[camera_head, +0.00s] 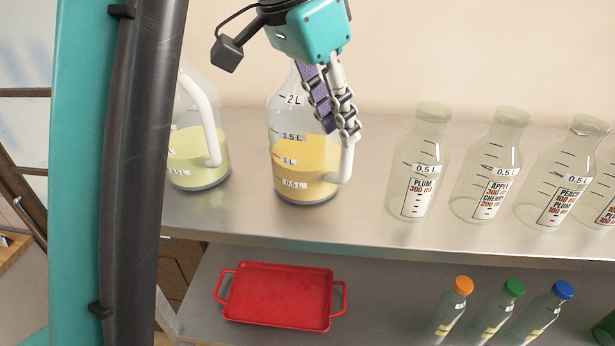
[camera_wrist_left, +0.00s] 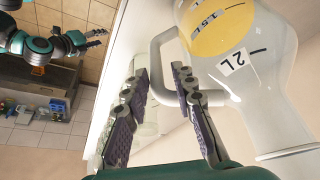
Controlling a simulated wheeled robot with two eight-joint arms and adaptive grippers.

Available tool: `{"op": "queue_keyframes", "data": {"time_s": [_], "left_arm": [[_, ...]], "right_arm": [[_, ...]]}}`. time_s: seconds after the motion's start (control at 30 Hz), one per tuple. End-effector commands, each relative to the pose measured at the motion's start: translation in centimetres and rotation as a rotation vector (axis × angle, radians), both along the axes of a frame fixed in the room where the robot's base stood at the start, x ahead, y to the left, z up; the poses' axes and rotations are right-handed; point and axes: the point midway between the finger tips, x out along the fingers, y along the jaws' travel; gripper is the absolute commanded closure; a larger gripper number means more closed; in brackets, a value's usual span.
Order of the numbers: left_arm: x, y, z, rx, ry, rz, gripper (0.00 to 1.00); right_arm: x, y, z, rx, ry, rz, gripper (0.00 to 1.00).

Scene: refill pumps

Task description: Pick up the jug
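A clear jug (camera_head: 307,160) of yellow-orange liquid stands upright on the steel counter, with volume marks up to 2 L. Its white handle (camera_head: 346,160) faces right. In the left wrist view, the jug (camera_wrist_left: 225,30) fills the upper right. My left gripper (camera_head: 332,118) reaches down beside the jug's neck, at the handle. Its fingers are apart; in the left wrist view (camera_wrist_left: 158,76) the handle's bar shows between and beyond the fingertips. I cannot tell whether a finger touches it. My right gripper (camera_wrist_left: 98,39) shows small in the left wrist view, its fingers apart and empty.
A second jug (camera_head: 195,155) with pale green liquid stands left, partly behind my arm. Several empty labelled bottles (camera_head: 419,165) stand right on the counter (camera_head: 370,228). On the shelf below are a red tray (camera_head: 277,294) and small capped bottles (camera_head: 453,310).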

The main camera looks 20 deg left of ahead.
Motion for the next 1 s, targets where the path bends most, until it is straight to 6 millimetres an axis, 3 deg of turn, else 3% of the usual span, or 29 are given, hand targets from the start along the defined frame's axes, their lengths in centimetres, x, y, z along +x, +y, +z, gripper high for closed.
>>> {"op": "queue_keyframes", "data": {"time_s": [0.47, 0.77, 0.87, 1.0], "left_arm": [[1.5, -1.3, -5.0, 0.001, 0.0, -0.002, 0.74], [1.6, -1.4, -5.5, 0.0, 0.0, 0.0, 0.74], [1.6, -1.4, -5.4, 0.0, 0.0, 0.0, 0.98], [1.6, -1.4, -5.4, 0.0, 0.0, 0.0, 1.0]], "right_arm": [[0.0, 0.0, -0.8, 0.0, 0.0, 0.0, 0.53], [0.0, 0.0, -0.8, 0.0, 0.0, 0.0, 0.53], [0.0, 0.0, -0.8, 0.0, 0.0, 0.0, 0.53], [0.0, 0.0, -0.8, 0.0, 0.0, 0.0, 0.53]]}}
